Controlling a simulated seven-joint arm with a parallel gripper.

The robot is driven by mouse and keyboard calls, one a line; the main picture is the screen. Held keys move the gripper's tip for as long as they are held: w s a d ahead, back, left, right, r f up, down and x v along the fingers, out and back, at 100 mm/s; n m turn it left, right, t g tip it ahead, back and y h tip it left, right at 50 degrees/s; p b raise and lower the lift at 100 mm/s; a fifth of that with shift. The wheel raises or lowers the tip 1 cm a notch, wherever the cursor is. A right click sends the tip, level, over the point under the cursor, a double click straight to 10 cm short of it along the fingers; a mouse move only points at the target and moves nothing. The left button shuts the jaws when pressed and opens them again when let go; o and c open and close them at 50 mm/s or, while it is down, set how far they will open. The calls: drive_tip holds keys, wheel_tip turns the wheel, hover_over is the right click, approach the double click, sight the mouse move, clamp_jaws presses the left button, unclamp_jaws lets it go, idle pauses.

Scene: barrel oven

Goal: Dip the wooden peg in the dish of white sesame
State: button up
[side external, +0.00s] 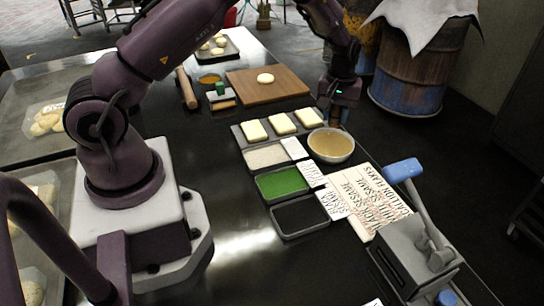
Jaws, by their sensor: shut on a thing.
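The dish of white sesame (265,157) is a shallow rectangular tray with a pale filling, mid-table, with a white label card at its right end. My gripper (336,117) is at the far right edge of the table, behind the bowl of tan liquid (331,146), pointing down. It is to the right of and farther back than the white sesame, apart from it. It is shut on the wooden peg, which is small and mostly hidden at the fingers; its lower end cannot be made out.
A dish of green flakes (282,182) and a black dish (299,218) stand nearer than the white sesame. A tray with pale blocks (254,131) is just behind it. A wooden board (255,88) lies farther back; a grey metal box (412,258) stands front right.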

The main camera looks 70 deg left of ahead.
drive_tip(key=shift+a+r, duration=0.15)
drive_tip(key=shift+a, duration=0.15)
drive_tip(key=s+a+r, duration=0.1)
drive_tip(key=s+a, duration=0.1)
hover_over(266, 157)
wheel_tip(266, 157, down, 3)
drive_tip(key=shift+r, duration=0.15)
drive_tip(key=shift+w+f, duration=0.1)
drive_tip(key=shift+f, duration=2.65)
drive_tip(key=shift+f, duration=0.6)
